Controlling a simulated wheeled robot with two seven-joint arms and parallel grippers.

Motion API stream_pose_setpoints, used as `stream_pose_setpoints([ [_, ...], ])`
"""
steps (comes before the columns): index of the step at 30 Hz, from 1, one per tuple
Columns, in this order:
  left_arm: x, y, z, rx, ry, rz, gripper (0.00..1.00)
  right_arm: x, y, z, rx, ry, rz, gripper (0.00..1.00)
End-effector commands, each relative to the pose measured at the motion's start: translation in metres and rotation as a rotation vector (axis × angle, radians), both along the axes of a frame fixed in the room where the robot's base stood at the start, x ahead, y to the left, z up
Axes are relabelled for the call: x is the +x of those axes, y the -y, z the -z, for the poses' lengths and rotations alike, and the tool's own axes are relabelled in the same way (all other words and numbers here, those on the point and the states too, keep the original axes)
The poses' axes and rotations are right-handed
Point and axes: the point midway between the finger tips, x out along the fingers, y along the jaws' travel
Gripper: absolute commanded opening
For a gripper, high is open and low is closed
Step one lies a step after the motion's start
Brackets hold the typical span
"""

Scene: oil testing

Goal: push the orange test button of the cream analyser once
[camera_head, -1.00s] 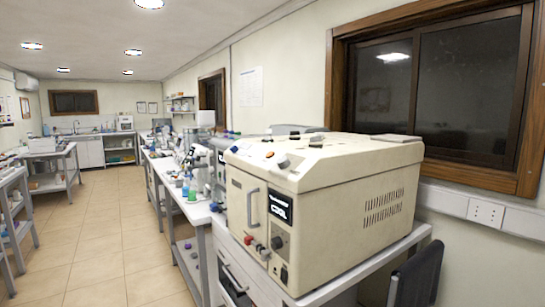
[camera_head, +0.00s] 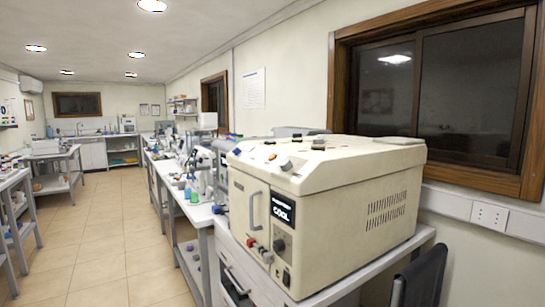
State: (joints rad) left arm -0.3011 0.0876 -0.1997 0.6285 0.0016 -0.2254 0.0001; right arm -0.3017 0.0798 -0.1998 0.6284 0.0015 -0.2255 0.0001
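The cream analyser (camera_head: 350,225) stands on the bench at the right of the head view. Its front panel has a vertical handle (camera_head: 252,208), a dark display (camera_head: 282,209) that seems to read "COOL", and a dark knob (camera_head: 279,245). A red button (camera_head: 250,240) sits low on the front, with small pale and reddish controls beside it. Neither of my grippers is in view.
The white bench (camera_head: 199,212) runs back along the right wall with bottles and instruments. A dark chair (camera_head: 421,277) stands at the analyser's right front. The tiled floor (camera_head: 95,235) to the left is clear, with another table (camera_head: 52,157) beyond.

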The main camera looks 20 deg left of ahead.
Motion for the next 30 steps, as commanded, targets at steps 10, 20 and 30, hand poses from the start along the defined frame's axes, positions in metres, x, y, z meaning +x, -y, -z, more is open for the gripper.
stream_pose_setpoints([
  [10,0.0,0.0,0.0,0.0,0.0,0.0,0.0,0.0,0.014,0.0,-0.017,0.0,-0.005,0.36],
  [20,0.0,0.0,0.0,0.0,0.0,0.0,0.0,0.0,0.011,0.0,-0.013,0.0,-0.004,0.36],
  [30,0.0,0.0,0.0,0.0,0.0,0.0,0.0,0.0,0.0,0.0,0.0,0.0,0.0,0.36],
])
